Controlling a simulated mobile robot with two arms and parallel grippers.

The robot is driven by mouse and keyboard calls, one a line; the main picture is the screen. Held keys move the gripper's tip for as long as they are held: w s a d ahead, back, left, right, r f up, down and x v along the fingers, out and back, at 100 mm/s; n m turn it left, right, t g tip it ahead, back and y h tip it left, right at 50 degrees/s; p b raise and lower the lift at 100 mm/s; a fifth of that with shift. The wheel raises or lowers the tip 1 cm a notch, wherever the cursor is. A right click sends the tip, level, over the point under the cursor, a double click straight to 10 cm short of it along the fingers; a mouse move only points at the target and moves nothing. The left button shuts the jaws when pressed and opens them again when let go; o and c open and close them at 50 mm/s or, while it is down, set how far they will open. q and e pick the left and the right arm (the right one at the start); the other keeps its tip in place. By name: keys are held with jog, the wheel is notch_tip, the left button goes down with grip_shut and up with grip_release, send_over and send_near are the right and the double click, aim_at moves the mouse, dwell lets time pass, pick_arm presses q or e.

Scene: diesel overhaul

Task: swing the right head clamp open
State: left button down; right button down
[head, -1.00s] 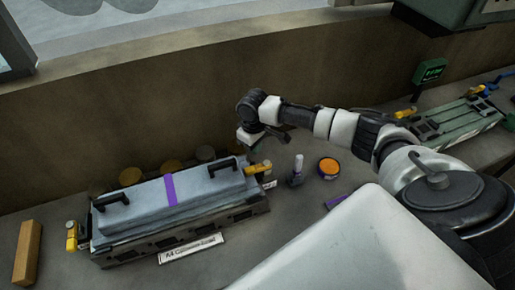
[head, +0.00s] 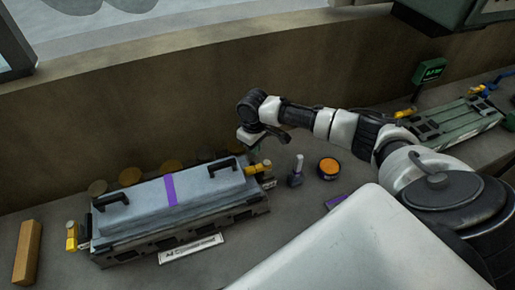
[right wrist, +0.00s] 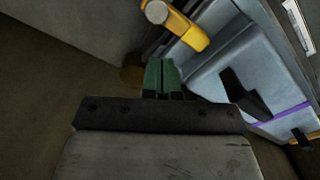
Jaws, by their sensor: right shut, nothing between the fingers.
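The right head clamp (head: 258,168) is a yellow lever at the right end of the blue-grey cylinder head (head: 205,187). It also shows in the right wrist view as a yellow arm with a round light-coloured end (right wrist: 180,25), lying at a slant beside the head. My right gripper (head: 250,143) is above and just behind that clamp. In the right wrist view its green fingers (right wrist: 162,75) are together and empty, apart from the yellow arm in the picture. The left yellow clamp (head: 72,236) stands at the head's other end. My left gripper is not in view.
The head has black handles and a purple strap (head: 170,189). Round discs lie behind it along the wall. A small bottle (head: 296,174) and an orange-topped tin (head: 328,167) stand to the right. A wooden block (head: 27,252) lies far left. A green fixture (head: 457,124) is far right.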

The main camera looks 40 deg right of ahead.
aim_at(254, 163)
jog(key=shift+f, duration=0.15)
jog(key=shift+f+b, duration=1.3)
jog(key=shift+f, duration=1.5)
jog(key=shift+r, duration=0.2)
jog(key=shift+r+p, duration=0.15)
jog(key=shift+p, duration=0.45)
